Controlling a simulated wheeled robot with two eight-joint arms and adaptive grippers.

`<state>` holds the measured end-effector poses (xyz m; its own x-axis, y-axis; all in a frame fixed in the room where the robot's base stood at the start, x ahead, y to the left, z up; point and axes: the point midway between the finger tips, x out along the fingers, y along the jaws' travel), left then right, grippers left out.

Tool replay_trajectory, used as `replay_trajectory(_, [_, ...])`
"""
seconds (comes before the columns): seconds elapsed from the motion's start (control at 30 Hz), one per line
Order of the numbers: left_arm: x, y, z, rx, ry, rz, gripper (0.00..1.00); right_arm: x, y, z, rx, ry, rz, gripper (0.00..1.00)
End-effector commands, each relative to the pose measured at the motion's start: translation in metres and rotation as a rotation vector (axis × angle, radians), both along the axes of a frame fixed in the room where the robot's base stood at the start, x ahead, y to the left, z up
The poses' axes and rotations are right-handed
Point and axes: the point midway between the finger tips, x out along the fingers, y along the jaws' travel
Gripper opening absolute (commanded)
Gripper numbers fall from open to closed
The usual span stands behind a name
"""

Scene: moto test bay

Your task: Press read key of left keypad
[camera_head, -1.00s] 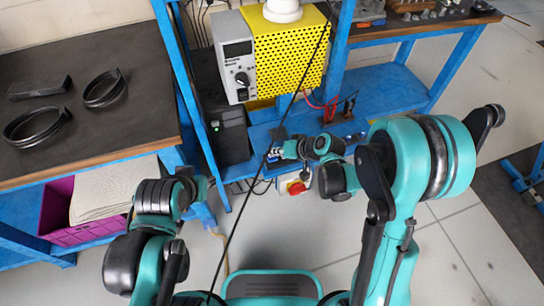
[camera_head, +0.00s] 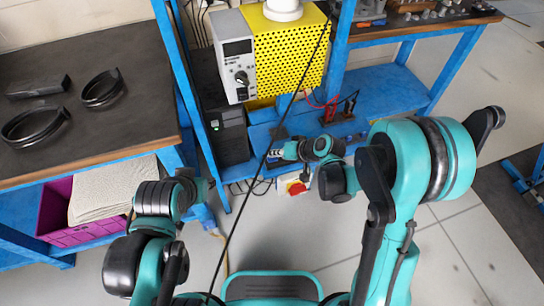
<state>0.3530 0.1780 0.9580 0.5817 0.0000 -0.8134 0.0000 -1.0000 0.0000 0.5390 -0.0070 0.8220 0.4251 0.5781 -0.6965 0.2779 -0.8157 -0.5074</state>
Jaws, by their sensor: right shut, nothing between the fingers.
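No keypad with a read key can be made out for certain. A grey panel unit (camera_head: 234,52) with a dark display and a black knob stands at the left end of the yellow perforated box. My right gripper (camera_head: 270,154) is shut and empty, low in front of the blue shelf, below the panel unit. Its fingertips are small and point left. My left arm comes in at the lower left, and its gripper fingers cannot be made out.
A yellow perforated box (camera_head: 290,55) stands on the blue bench. A black box (camera_head: 228,136) with a green light stands left of my right gripper. A thin black cable crosses the view. The left table (camera_head: 120,125) holds black clamps.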

Motion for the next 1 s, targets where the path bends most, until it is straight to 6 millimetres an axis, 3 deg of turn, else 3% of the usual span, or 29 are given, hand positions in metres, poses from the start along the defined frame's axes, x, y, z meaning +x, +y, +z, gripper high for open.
replay_trajectory(1.0, [0.0, 0.0, 0.013, 0.0, 0.0, 0.0, 0.29, 0.0, 0.0, 0.018, 0.0, 0.0, 0.0, 0.0])
